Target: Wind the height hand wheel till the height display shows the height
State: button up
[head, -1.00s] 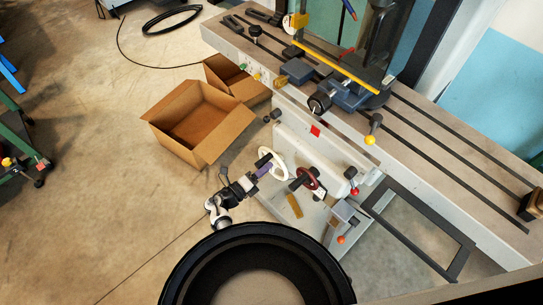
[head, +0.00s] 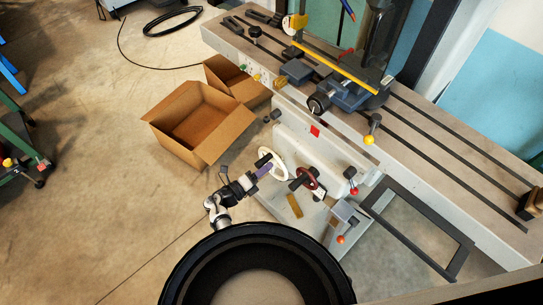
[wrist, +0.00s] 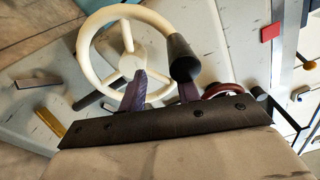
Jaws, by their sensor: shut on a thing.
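The white hand wheel (head: 280,165) is on the front of the machine, and its rim and spokes fill the upper left of the wrist view (wrist: 87,38). Its black handle (wrist: 183,58) sticks out at the rim's right side there. My gripper (head: 264,169) is at the wheel's near side, with purple fingers. In the wrist view, my gripper (wrist: 162,88) has one finger on each side of the lower rim, the right one partly behind the handle. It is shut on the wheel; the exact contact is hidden. I cannot make out a readable height display.
A dark red hand wheel (head: 311,178) sits just right of the white one. A red-knobbed lever (head: 353,184) and an orange-knobbed lever (head: 341,239) are farther right. An open cardboard box (head: 222,142) stands on the floor to the left. The machine table (head: 440,150) overhangs behind.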

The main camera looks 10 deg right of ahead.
jog(key=shift+w+a+r+t, duration=0.3)
jog(key=shift+w+a+r, duration=0.05)
jog(key=shift+w+a, duration=0.2)
jog(key=shift+w+a+r+t, duration=0.3)
jog(key=shift+w+a+r, duration=0.05)
jog(key=shift+w+a, duration=0.2)
jog(key=m, duration=0.2)
jog(key=f+m+b, duration=0.1)
jog(key=m, duration=0.1)
jog(key=shift+s+d+y, duration=0.25)
jog(key=shift+s+y, duration=0.05)
jog(key=shift+s, duration=0.05)
grip_shut()
jog(key=shift+s+d+f+m+b, duration=0.15)
jog(key=shift+s+d+m+b, duration=0.2)
jog(key=shift+m, duration=0.5)
jog(key=shift+s+d+f+m+b, duration=0.25)
jog(key=shift+m+b, duration=0.25)
jog(key=shift+m, duration=0.4)
jog(key=shift+s+d+f+m+b, duration=0.1)
jog(key=shift+s+d+m+b, duration=0.25)
jog(key=shift+m, duration=0.5)
jog(key=shift+a, duration=0.1)
jog(key=o, duration=0.6)
grip_release()
jog(key=p+v, duration=0.1)
jog(key=v, duration=0.6)
jog(key=shift+p, duration=0.4)
